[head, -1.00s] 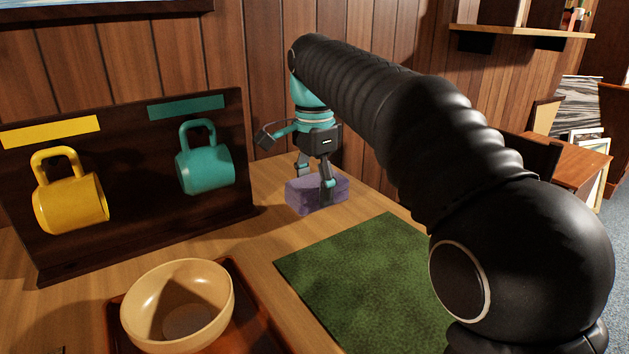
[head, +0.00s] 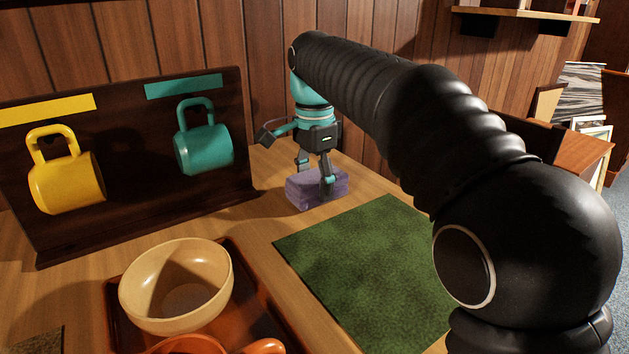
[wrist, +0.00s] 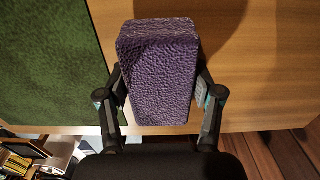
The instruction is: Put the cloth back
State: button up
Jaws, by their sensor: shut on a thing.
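The cloth is a purple, textured folded block (head: 318,187) at the back of the wooden table, just beyond the green mat. It also fills the middle of the wrist view (wrist: 158,75). My gripper (head: 316,176) reaches down over the cloth with a finger on each side. In the wrist view my gripper (wrist: 162,100) is shut on the cloth, one finger at its left side and one at its right. Whether the cloth touches the table or is slightly above it, I cannot tell.
A green mat (head: 370,270) lies right of centre. A cream bowl (head: 176,285) sits on a reddish tray (head: 262,325), with an orange object (head: 190,345) at the front. A dark rack (head: 120,190) holds a yellow mug (head: 66,180) and a teal mug (head: 204,149).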

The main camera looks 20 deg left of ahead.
jog(key=shift+f, duration=0.3)
jog(key=o, duration=1.3)
jog(key=shift+r, duration=0.1)
notch_tip(320, 180, up, 10)
jog(key=shift+r, duration=0.95)
jog(key=shift+s, duration=0.1)
